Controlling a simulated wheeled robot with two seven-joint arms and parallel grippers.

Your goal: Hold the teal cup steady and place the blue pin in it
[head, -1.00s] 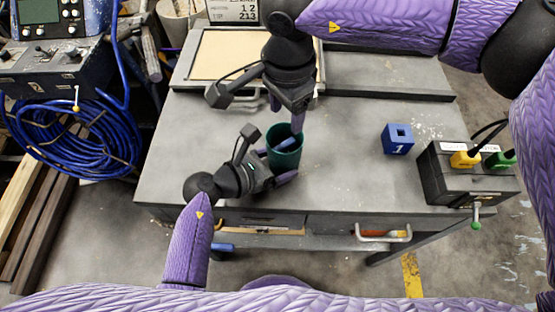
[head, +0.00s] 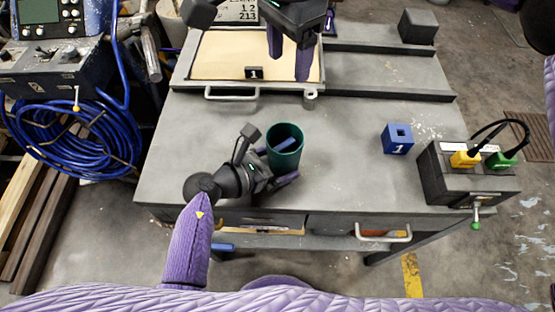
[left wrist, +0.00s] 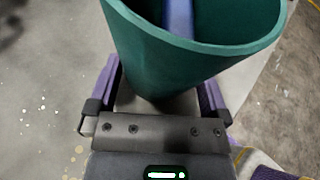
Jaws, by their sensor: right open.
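The teal cup (head: 288,160) stands upright near the front middle of the table. The blue pin (head: 286,145) leans inside it; part of the pin also shows within the cup in the left wrist view (left wrist: 179,18). Its lower end is hidden. My left gripper (head: 275,170) has one finger on each side of the cup, closed on its wall; in the left wrist view both fingers flank the cup. My right gripper (head: 289,62) is open and empty, fingers pointing down over the beige tray at the back, away from the cup.
The beige tray (head: 222,60) has a small tag marked 1 (head: 254,73). A blue block (head: 398,139) with a square hole and a dark box (head: 460,180) with yellow and green plugs stand at the right. The table between cup and block is clear.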

